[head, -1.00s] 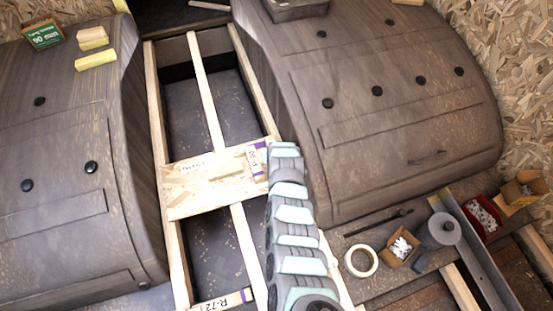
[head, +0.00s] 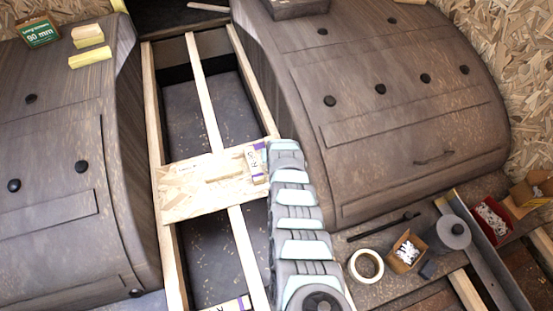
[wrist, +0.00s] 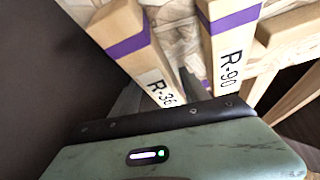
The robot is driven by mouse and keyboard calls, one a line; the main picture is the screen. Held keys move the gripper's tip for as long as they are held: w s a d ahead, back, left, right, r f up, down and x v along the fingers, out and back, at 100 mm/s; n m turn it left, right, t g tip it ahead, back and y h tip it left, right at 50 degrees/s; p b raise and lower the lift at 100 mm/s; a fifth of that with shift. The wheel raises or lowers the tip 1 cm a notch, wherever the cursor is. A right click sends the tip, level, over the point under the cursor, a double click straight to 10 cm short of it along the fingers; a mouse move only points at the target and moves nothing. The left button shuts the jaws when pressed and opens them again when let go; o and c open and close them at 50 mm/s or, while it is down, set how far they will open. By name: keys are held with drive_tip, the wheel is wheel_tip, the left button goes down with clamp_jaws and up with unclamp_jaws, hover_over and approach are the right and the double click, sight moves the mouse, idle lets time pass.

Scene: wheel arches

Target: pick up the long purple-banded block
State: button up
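In the wrist view two pale wooden blocks with purple bands stand out, one marked R-36 (wrist: 136,45) and one marked R-90 (wrist: 230,42). My gripper (wrist: 175,125) shows in the wrist view mainly as its green body and dark front bar, below the blocks. Its fingertips are not clear, and I see no block clearly held. In the head view a purple-banded block (head: 254,162) lies on the chipboard piece beside the end of my arm. Another purple-banded block (head: 236,304) is cut off at the bottom edge. I cannot tell which block is longest.
Dark wheel arches rise at left (head: 60,150) and right (head: 410,130). Wooden slats (head: 207,95) frame a recess between them. A tape roll (head: 366,266), a small open box (head: 407,250) and a grey spool (head: 453,232) lie at lower right.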

clamp_jaws()
idle(0.3)
idle(0.3)
